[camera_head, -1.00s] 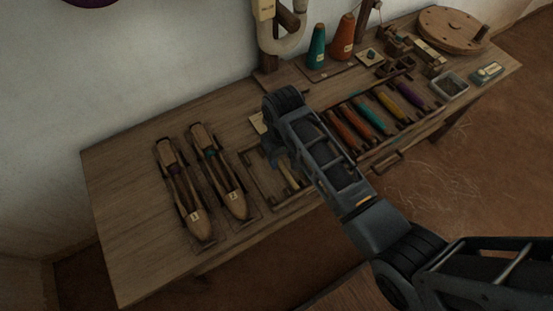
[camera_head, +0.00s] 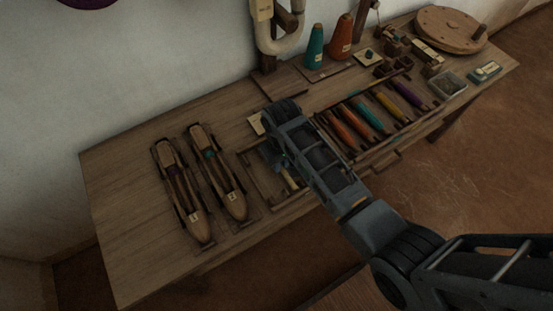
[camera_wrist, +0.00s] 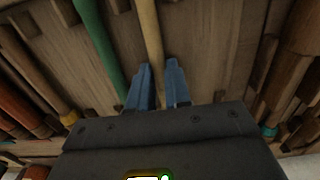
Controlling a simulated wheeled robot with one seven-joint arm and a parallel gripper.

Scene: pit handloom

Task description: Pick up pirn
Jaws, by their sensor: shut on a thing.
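My gripper (camera_wrist: 158,68) shows in the wrist view as two blue fingers on either side of a slim pale tan pirn (camera_wrist: 150,34). The fingers are close together on it, and the pirn runs from between them to the top edge. A green rod-like pirn (camera_wrist: 97,45) lies just left of it, apart from the fingers. In the head view my gripper (camera_head: 273,154) is low over the wooden rack, partly hidden by my wrist. The pale pirn's end (camera_head: 290,180) shows beside it. I cannot tell whether the pirn is clear of the rack.
Two wooden shuttles (camera_head: 183,196) lie left of the rack. Orange, teal, yellow and purple pirns (camera_head: 366,117) lie in the rack to the right. Teal and orange cones (camera_head: 340,38) and a round wooden disc (camera_head: 451,29) stand farther back. The table's left end is clear.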

